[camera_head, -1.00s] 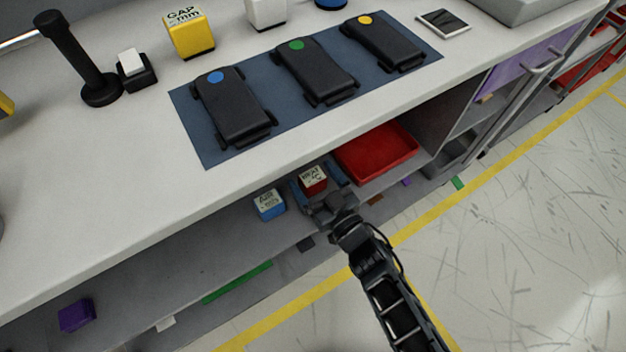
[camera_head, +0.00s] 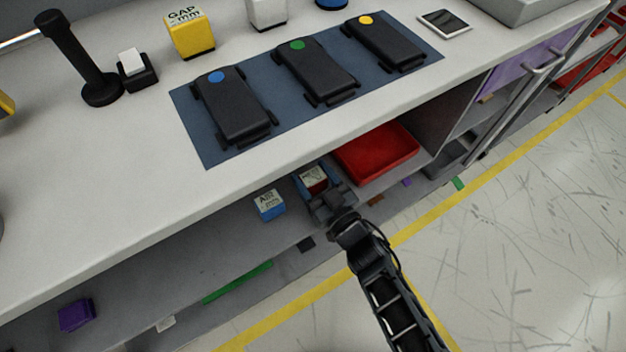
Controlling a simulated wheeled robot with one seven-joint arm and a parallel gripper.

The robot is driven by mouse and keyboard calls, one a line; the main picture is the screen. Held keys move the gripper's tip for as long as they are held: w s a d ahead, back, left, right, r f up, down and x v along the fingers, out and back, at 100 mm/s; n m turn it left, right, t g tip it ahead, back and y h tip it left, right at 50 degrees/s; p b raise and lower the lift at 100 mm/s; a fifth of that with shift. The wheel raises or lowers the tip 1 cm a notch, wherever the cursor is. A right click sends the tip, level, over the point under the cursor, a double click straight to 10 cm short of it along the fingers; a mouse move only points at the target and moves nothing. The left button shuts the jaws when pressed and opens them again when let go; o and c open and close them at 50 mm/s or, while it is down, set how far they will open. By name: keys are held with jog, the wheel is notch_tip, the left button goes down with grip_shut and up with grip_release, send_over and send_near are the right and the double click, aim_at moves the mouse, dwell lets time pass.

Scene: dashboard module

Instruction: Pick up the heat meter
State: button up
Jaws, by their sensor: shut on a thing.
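The heat meter (camera_head: 313,176) is a small red block with a pale labelled top, on the shelf under the worktop. My gripper (camera_head: 317,185) is around it, shut on it with a jaw at each side. The jaws and the palm hide most of its sides. I cannot tell whether it still touches the shelf.
A blue labelled block (camera_head: 269,205) stands left of my gripper. A red tray (camera_head: 375,152) lies close on the right. The worktop (camera_head: 130,185) overhangs the shelf. A purple block (camera_head: 75,315) is far left. The shelf between it and the blue block is mostly clear.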

aim_at(318, 177)
jog(key=shift+r, duration=0.1)
jog(key=shift+r+p, duration=0.3)
jog(key=shift+r, duration=0.25)
jog(key=r+p, duration=0.1)
jog(key=r, duration=0.1)
jog(key=d+r+p, duration=0.1)
jog(key=shift+r, duration=0.35)
jog(key=s+d+r+p, duration=0.2)
jog(key=d+r+p, duration=0.3)
jog(key=d, duration=0.5)
jog(key=s+d+f+m+t+h, duration=0.2)
jog(key=d+m+h, duration=0.4)
jog(key=d+h, duration=0.4)
jog(key=shift+d+m+t+b, duration=0.4)
jog(key=shift+d+t, duration=0.1)
jog(key=shift+d, duration=0.45)
